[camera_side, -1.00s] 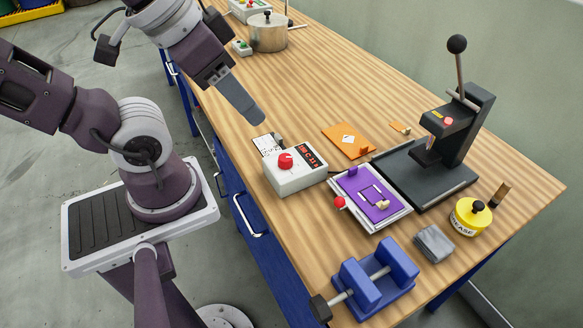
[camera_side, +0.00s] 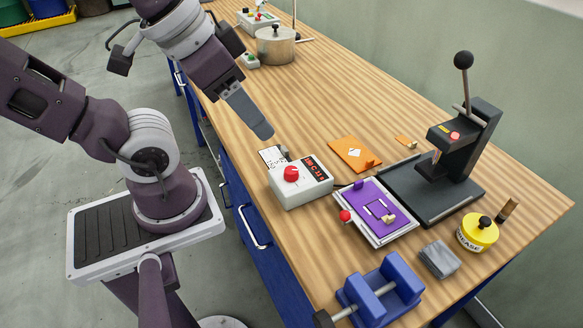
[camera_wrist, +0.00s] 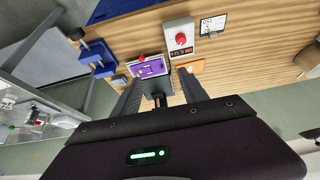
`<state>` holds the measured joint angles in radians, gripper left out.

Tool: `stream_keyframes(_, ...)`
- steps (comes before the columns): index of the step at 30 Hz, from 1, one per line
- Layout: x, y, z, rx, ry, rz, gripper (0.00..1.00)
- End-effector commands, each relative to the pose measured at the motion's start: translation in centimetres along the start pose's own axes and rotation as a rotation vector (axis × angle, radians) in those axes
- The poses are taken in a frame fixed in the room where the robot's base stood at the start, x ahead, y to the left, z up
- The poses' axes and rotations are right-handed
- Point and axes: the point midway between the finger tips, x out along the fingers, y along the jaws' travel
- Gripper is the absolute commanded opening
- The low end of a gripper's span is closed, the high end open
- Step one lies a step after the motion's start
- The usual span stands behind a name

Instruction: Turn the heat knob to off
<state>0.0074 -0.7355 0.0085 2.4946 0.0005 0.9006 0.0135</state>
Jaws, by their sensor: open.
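The heat knob (camera_side: 291,174) is a red knob on top of a white control box (camera_side: 302,190) with a lit red display on a dark panel. In the wrist view the red knob (camera_wrist: 181,39) and its box (camera_wrist: 181,52) are beyond the fingers, upper right of centre. My gripper (camera_side: 262,131) is above the bench, behind and to the left of the box in the side view, apart from the knob. In the wrist view my gripper's fingers (camera_wrist: 160,95) are spread with nothing between them. The knob's pointer is too small to read.
A purple plate (camera_side: 375,208) in a tray with a red ball handle sits right of the box. A black lever press (camera_side: 455,150), orange card (camera_side: 354,153), yellow grease tin (camera_side: 477,233) and blue vise (camera_side: 380,290) stand around. A white card (camera_side: 272,156) is behind the box.

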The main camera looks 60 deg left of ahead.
Motion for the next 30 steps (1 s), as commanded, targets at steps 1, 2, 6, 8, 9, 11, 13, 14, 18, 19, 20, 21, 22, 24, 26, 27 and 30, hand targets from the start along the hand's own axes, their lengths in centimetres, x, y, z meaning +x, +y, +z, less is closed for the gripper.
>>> stream_keyframes(1, 0.4, 0.0, -0.5, 0.027, -0.033, 0.016, 0.51)
stream_keyframes(2, 0.8, -0.1, -0.8, 0.058, -0.065, 0.03, 0.51)
stream_keyframes(6, 5.1, -0.7, -3.4, 0.296, -0.294, 0.099, 0.51)
stream_keyframes(8, 7.9, -1.1, -4.1, 0.417, -0.402, 0.11, 0.51)
stream_keyframes(9, 9.8, -1.5, -4.3, 0.498, -0.47, 0.11, 0.51)
stream_keyframes(11, 12.5, -2.1, -4.4, 0.615, -0.567, 0.102, 0.51)
stream_keyframes(13, 15.1, -2.9, -4.3, 0.736, -0.664, 0.084, 0.51)
stream_keyframes(14, 15.9, -3.3, -4.3, 0.781, -0.698, 0.075, 0.51)
stream_keyframes(18, 18.3, -4.5, -4.1, 0.911, -0.798, 0.045, 0.51)
stream_keyframes(19, 18.5, -4.6, -4.1, 0.923, -0.806, 0.043, 0.51)
stream_keyframes(20, 18.8, -4.7, -3.9, 0.931, -0.813, 0.041, 0.51)
stream_keyframes(21, 19.1, -4.9, -3.6, 0.935, -0.817, 0.041, 0.51)
stream_keyframes(22, 19.4, -5.0, -3.3, 0.935, -0.819, 0.042, 0.51)
stream_keyframes(24, 20.3, -5.5, -2.4, 0.933, -0.821, 0.042, 0.51)
stream_keyframes(26, 21.2, -5.8, -1.6, 0.932, -0.82, 0.043, 0.51)
stream_keyframes(27, 21.8, -6.0, -1.1, 0.932, -0.82, 0.043, 0.51)
stream_keyframes(30, 22.9, -6.5, -0.1, 0.93, -0.818, 0.043, 0.51)
